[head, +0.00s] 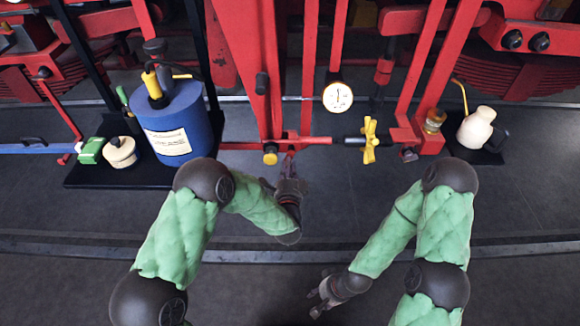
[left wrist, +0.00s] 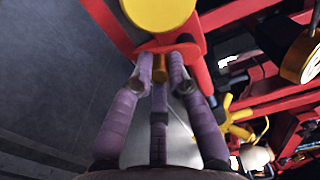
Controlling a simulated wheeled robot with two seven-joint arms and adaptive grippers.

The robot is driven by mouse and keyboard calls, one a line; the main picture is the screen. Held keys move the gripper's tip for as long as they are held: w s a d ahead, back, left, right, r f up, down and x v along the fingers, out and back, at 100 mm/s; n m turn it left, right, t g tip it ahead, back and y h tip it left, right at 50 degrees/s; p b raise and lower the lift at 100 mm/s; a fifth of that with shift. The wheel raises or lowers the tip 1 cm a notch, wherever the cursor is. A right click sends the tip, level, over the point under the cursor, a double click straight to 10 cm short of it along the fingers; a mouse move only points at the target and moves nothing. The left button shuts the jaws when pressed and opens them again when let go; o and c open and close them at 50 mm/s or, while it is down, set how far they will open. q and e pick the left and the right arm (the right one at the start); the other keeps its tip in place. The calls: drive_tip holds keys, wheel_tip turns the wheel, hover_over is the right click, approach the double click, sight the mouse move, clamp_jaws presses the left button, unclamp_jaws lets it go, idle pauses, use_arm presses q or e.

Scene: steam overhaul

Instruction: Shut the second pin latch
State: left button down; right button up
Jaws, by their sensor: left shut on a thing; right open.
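In the head view, a red bar (head: 300,141) runs level across the red frame, with a yellow knob (head: 270,154) at its left. My left gripper (head: 289,164) is at the bar's underside, just right of that knob. In the left wrist view, the yellow knob (left wrist: 158,12) is close above the fingers. The left fingers (left wrist: 162,80) are shut around a small brass-coloured pin (left wrist: 160,68) by a red bracket (left wrist: 190,46). The fingers partly hide the pin. I cannot tell which latch is the second. My right gripper (head: 326,298) is open and empty, low over the floor.
A yellow valve handle (head: 370,141) and a white dial gauge (head: 337,97) are right of the bar. A blue canister (head: 178,125) stands on a black tray (head: 85,178) at left. A cream jug (head: 477,128) stands at right. The floor between is clear.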

use_arm(q)
drive_tip(key=shift+a+r, duration=0.1)
drive_tip(key=shift+a, duration=0.25)
drive_tip(key=shift+r, duration=0.1)
drive_tip(key=shift+a+r, duration=0.3)
drive_tip(key=shift+a, duration=0.15)
drive_tip(key=shift+r, duration=0.1)
drive_tip(key=shift+a+r+p, duration=0.3)
drive_tip(key=shift+r+p, duration=0.1)
drive_tip(key=shift+p, duration=0.1)
drive_tip(key=shift+r, duration=0.1)
